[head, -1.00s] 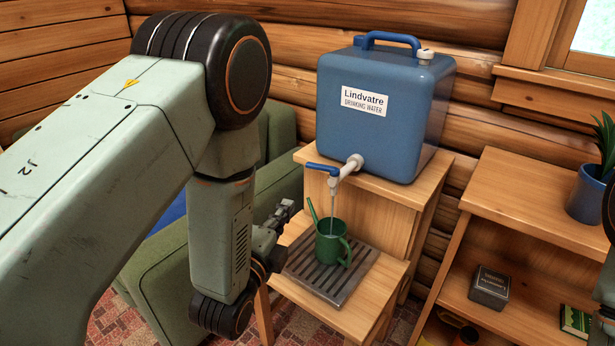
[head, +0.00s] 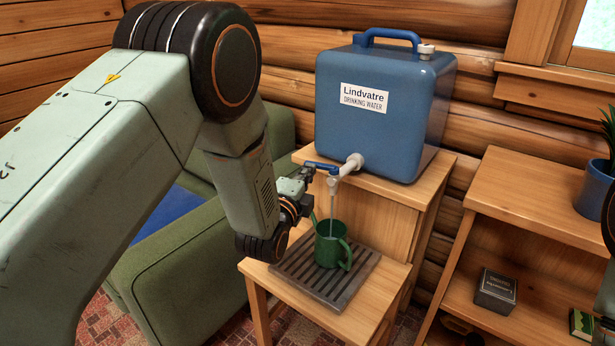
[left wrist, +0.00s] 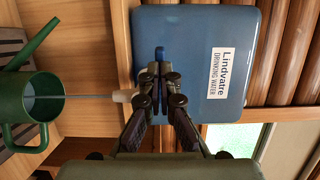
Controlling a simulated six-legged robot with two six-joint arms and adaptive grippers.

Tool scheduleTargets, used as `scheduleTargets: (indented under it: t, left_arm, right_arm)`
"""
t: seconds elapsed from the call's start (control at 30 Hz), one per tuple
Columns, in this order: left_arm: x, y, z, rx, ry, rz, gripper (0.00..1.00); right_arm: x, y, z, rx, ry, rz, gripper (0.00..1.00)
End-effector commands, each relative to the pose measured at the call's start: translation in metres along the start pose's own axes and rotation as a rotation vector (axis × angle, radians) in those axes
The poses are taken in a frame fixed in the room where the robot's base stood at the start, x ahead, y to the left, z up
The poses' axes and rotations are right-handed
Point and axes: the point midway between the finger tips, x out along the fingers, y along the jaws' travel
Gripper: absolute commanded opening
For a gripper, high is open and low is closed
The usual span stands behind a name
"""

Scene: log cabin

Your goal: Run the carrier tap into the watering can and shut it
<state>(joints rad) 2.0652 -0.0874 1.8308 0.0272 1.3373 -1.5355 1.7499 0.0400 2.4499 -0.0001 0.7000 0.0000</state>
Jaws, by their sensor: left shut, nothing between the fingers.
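The blue water carrier (head: 385,125) stands on the upper wooden step, with its white tap (head: 350,164) pointing forward. The tap's blue lever (head: 320,165) points left. A thin stream of water (head: 332,210) runs from the spout into the green watering can (head: 329,250), which stands upright below. Water shows inside the can (left wrist: 28,95) in the left wrist view. My left gripper (head: 308,176) is shut and empty at the lever's left end. In the left wrist view its fingertips (left wrist: 160,72) are close beside the blue lever (left wrist: 160,53); whether they touch is unclear. My right gripper is not in view.
The can stands on a grey slatted drip tray (head: 352,283) on the lower wooden step (head: 372,300). A green sofa (head: 180,255) is at the left. A wooden shelf (head: 530,200) at the right holds a potted plant (head: 594,190) and a dark box (head: 496,290).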

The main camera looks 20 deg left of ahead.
Motion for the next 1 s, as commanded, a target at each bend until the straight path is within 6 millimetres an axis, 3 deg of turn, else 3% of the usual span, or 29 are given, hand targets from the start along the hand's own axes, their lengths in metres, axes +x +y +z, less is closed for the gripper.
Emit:
scheduleTargets:
  t: [0.37,0.63,1.0]
  left_arm:
    - [0.002,-0.001,0.001,0.000,-0.001,0.000,0.00]
    - [0.018,-0.001,0.010,0.000,0.000,0.000,0.00]
    - [0.018,0.000,0.010,0.000,0.000,0.000,0.00]
  right_arm:
    - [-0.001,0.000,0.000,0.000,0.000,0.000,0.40]
    - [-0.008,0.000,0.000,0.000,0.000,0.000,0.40]
    - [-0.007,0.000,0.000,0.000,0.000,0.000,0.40]
